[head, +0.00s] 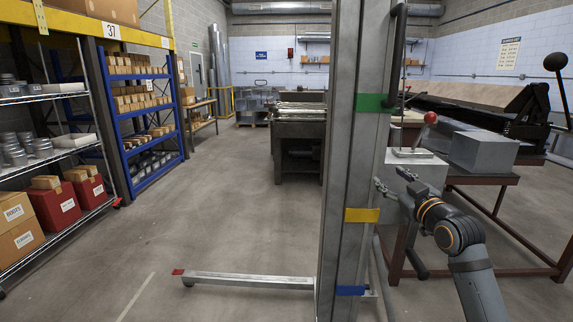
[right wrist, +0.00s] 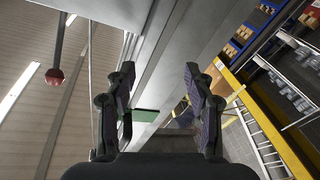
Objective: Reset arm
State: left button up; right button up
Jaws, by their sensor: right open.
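My right arm comes in from the lower right in the head view, and its gripper (head: 392,183) is beside a tall grey metal mast (head: 345,150), to its right. In the right wrist view the gripper (right wrist: 159,75) has its two fingers spread wide, with nothing held between them. The mast (right wrist: 165,55) runs behind the gap between the fingers, and its green band (right wrist: 146,115) shows there. I cannot tell whether any finger touches the mast. My left gripper is not in view.
The mast's foot (head: 245,280) reaches left along the floor. Grey boxes (head: 483,151) stand on a bench at right, near a red-knobbed lever (head: 430,118). Shelves with boxes (head: 60,202) line the left. A dark metal table (head: 298,135) stands behind. The floor between is clear.

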jog(key=s+a+f+m+g+h, duration=0.15)
jog(key=s+f+g, duration=0.4)
jog(key=f, duration=0.75)
jog(key=s+a+f+m+g, duration=0.1)
jog(key=s+a+f+g, duration=0.15)
jog(key=s+f, duration=0.85)
jog(key=s+f+m+g+h, duration=0.1)
jog(key=s+f+m+g, duration=0.15)
jog(key=s+f, duration=0.65)
jog(key=s+f+m+g+h, duration=0.15)
jog(key=s+f+g, duration=0.25)
jog(key=s+f, duration=0.5)
jog(key=s+d+f+g+p, duration=0.1)
jog(key=s+d+f+p, duration=0.15)
jog(key=f, duration=0.75)
jog(key=s+d+f+g+p, duration=0.1)
jog(key=s+f+p, duration=0.3)
jog(key=f, duration=0.6)
jog(key=s+f+p, duration=0.2)
jog(key=s+f, duration=0.3)
jog(key=s, duration=0.3)
jog(key=s+d+f+p, duration=0.1)
jog(key=s+f+p, duration=0.1)
jog(key=s+f, duration=0.3)
jog(key=s+g, duration=0.1)
jog(key=s, duration=0.3)
jog(key=shift+s, duration=0.25)
